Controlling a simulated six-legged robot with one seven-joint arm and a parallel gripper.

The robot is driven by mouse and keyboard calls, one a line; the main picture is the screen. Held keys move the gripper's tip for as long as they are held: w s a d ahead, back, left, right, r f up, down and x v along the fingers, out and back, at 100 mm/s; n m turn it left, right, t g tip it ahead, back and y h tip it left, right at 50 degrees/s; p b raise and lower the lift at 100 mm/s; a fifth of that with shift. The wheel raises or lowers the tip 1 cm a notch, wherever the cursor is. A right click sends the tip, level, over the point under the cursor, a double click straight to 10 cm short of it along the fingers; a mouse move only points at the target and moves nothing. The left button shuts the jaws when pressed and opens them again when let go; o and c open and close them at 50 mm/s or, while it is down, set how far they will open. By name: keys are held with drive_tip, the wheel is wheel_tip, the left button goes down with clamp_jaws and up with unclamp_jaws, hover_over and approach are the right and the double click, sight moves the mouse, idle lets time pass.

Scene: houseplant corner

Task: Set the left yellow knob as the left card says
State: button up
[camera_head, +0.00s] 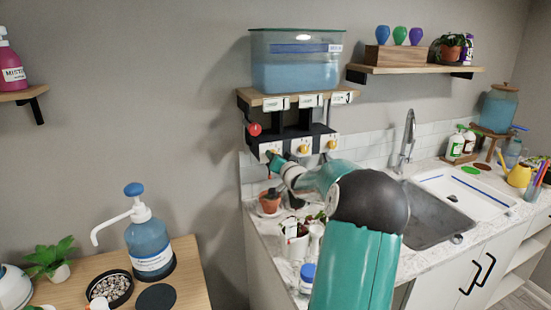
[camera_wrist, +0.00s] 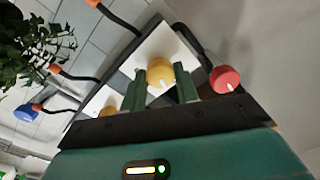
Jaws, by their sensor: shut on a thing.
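The left yellow knob (camera_wrist: 160,70) is between the two green fingers of my gripper (camera_wrist: 162,88) in the wrist view, on a white plate of the black panel. My gripper is shut on it. A pale mark shows on its lower edge there. In the head view my gripper (camera_head: 274,161) covers most of this knob at the panel's left. The left card (camera_head: 276,103) hangs on the shelf edge above; its writing is too small to read. Two other yellow knobs, the middle one (camera_head: 303,149) and the right one (camera_head: 331,144), are to the right.
A red knob (camera_head: 254,129) sits up and left of the gripper; it also shows in the wrist view (camera_wrist: 225,79). A water tank (camera_head: 296,68) stands on the shelf above. A small potted plant (camera_head: 269,202) and other pots stand below my arm.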

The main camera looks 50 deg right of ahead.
drive_tip(key=shift+m, duration=1.7)
drive_tip(key=shift+f, duration=0.1)
drive_tip(key=o, duration=1)
drive_tip(key=shift+c, duration=0.2)
drive_tip(key=v, duration=1.4)
drive_tip(key=shift+w, duration=0.1)
